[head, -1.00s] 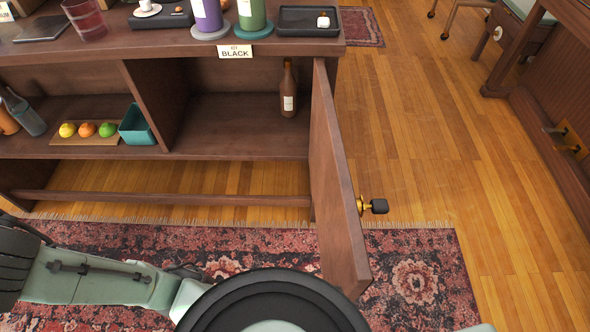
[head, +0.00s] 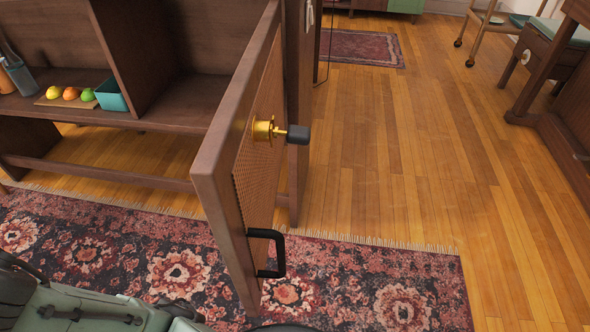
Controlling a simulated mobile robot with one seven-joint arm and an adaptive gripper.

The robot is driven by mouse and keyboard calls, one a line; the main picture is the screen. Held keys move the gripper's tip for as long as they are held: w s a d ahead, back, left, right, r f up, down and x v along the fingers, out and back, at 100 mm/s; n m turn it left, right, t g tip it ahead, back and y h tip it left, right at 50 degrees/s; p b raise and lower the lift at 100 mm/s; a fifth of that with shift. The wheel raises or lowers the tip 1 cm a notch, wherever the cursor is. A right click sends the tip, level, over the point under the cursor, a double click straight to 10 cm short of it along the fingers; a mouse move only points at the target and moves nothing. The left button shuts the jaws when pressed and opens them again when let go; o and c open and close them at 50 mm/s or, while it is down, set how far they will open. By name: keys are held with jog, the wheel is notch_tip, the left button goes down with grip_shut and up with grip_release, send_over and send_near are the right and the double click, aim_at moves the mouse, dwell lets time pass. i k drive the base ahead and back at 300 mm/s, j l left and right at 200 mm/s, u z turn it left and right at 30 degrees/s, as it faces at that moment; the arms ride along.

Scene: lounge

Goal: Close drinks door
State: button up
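The drinks door (head: 212,160) is a dark wooden door with a woven panel, hinged at the right end of the low cabinet. It stands wide open, swung out toward me over the rug. Its outer face, on the right, carries a gold knob with a dark end (head: 282,131) and a black bar handle (head: 281,252) below it. The compartment behind it (head: 200,95) is open, and the door hides its right part. My gripper is not in view. Part of my arm shows at the lower left, apart from the door in the picture.
The open shelf (head: 65,113) on the left holds several fruits on a board (head: 72,96), a teal box (head: 111,95) and bottles (head: 18,72). A patterned rug (head: 130,240) lies in front. The wooden floor (head: 390,150) right of the door is clear.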

aim_at(235, 181)
jog(key=k+l, duration=0.2)
jog(key=k, duration=0.25)
jog(key=k+l, duration=0.2)
jog(key=k, duration=0.2)
jog(key=k+l+u, duration=0.1)
jog(key=k, duration=0.35)
